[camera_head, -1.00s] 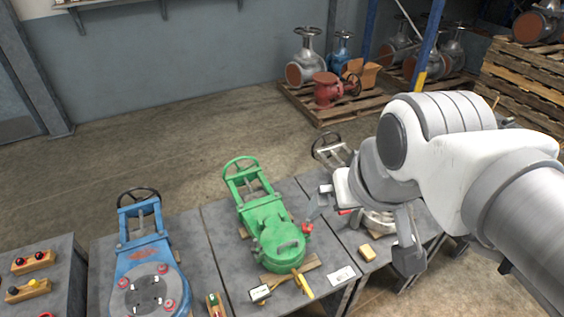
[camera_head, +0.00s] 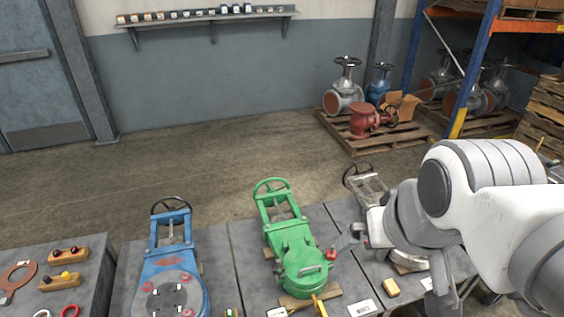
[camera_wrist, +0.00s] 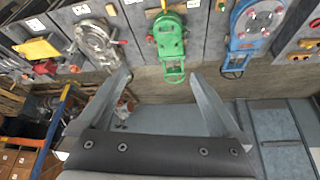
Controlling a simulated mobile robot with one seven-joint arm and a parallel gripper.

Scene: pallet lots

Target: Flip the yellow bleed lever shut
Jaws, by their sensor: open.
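The yellow bleed lever (camera_head: 319,306) is at the near end of the green valve (camera_head: 299,255), at the bottom edge of the head view. A small yellow piece, likely the same lever, shows at the top edge of the wrist view (camera_wrist: 163,5), beyond the green valve (camera_wrist: 169,38). My gripper (camera_wrist: 161,72) is open and empty, its fingers spread wide and apart from the valve. A red-tipped part (camera_head: 331,254) sits at the green valve's right side.
A blue valve (camera_head: 169,270) lies on the bench to the left. A yellow block (camera_head: 391,287) and a white label (camera_head: 363,308) lie on the bench right of the lever. Pallets with valves (camera_head: 375,137) stand behind. The floor between bench and wall is clear.

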